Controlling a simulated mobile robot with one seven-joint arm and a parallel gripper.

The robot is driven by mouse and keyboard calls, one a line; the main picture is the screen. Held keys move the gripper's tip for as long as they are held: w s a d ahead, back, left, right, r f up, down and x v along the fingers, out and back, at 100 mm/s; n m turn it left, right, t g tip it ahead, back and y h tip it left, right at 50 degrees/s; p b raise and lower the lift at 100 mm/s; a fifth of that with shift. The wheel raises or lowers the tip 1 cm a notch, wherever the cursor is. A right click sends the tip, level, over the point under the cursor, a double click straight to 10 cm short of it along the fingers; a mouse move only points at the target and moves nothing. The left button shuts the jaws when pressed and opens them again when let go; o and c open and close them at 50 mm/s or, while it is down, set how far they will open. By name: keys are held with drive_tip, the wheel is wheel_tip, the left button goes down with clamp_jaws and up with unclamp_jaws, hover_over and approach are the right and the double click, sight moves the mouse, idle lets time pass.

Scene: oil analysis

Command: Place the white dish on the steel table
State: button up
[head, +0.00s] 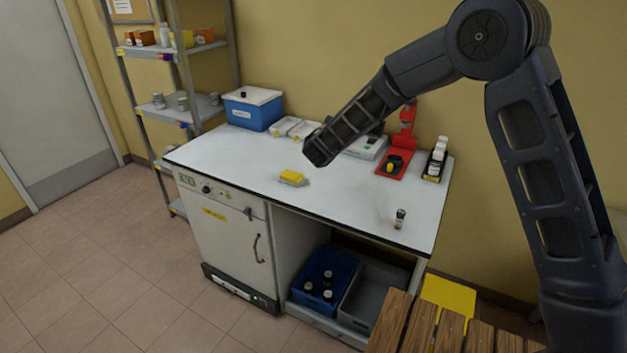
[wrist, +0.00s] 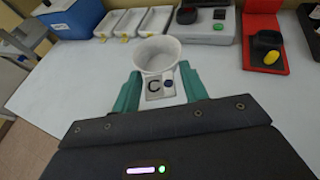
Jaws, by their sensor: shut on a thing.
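The white dish (wrist: 158,54) is a round, open cup shape in the wrist view, with a tag marked "C" and a blue dot on its near side. My gripper (wrist: 162,80) has teal fingers shut on it from left and right. In the head view my arm reaches over the bench; the fingers and dish are not clearly seen there. A pale-topped bench (head: 235,155) lies below the gripper, also in the wrist view (wrist: 70,90). I cannot tell whether it is the steel table; no other plainly steel table shows.
White trays (wrist: 130,22), a grey instrument (wrist: 207,28) and a red stand (wrist: 264,38) line the bench's back. A blue box (head: 252,112) stands back left. A yellow block (head: 292,177) and small vial (head: 399,218) are on the top. The front left is clear.

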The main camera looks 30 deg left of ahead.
sight(323, 188)
wheel_tip(323, 188, down, 16)
drive_tip(key=shift+f, duration=0.2)
idle(0.4)
drive_tip(key=shift+f, duration=0.2)
drive_tip(key=o, duration=1)
drive_tip(key=shift+r, duration=0.2)
drive_tip(key=shift+s+d+r, duration=0.1)
drive_tip(key=shift+s+r, duration=0.05)
drive_tip(key=shift+s, duration=0.1)
drive_tip(key=v, duration=1.1)
drive_tip(key=shift+s+d, duration=0.1)
drive_tip(key=shift+s, duration=0.05)
